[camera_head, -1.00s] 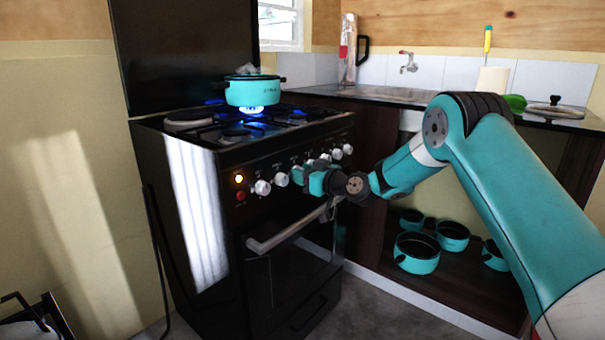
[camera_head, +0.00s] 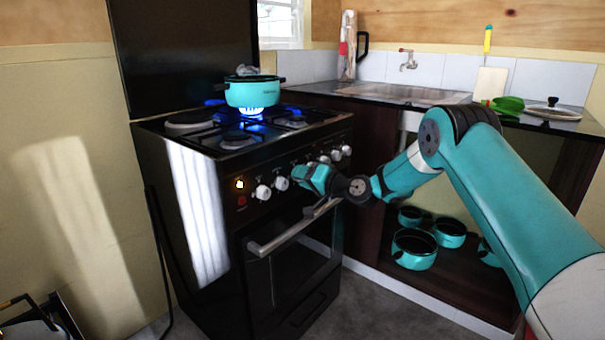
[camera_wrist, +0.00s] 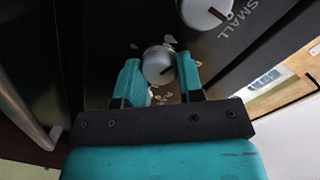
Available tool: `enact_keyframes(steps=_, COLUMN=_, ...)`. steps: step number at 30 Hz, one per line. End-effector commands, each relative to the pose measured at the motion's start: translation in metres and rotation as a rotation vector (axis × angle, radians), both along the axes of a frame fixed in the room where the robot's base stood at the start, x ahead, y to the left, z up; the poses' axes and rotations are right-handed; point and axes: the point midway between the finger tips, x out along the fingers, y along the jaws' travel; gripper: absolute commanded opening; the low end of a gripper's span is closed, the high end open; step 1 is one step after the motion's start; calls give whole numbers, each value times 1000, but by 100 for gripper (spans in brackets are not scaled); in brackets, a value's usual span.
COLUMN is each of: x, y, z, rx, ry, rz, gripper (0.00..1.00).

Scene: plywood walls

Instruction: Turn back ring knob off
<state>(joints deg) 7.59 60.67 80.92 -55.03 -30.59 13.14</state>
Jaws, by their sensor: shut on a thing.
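The black stove (camera_head: 205,235) has a row of white knobs along its front panel. My gripper (camera_head: 300,174) is at the panel, right of two visible knobs (camera_head: 272,188), and hides part of the row. In the wrist view my gripper (camera_wrist: 160,82) has one teal finger on each side of a round white knob (camera_wrist: 158,64) and is shut on it. Another white knob (camera_wrist: 206,10) marked "SMALL" is at the upper right. A teal pot (camera_head: 252,91) stands on a back ring with a blue flame (camera_head: 251,112) lit under it.
The oven handle (camera_head: 292,230) runs below my gripper. Several teal pots (camera_head: 414,250) stand in the open cupboard at right. The counter (camera_head: 400,95) holds a green bowl (camera_head: 508,104) and a lid (camera_head: 550,110).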

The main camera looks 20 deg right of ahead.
Motion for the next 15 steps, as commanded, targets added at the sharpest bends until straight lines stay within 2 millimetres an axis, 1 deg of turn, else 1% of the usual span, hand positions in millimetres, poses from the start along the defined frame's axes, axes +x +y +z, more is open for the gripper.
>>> enact_keyframes(steps=15, x=0, y=-1, z=-1, rx=395, ry=293, rz=-1, gripper=11)
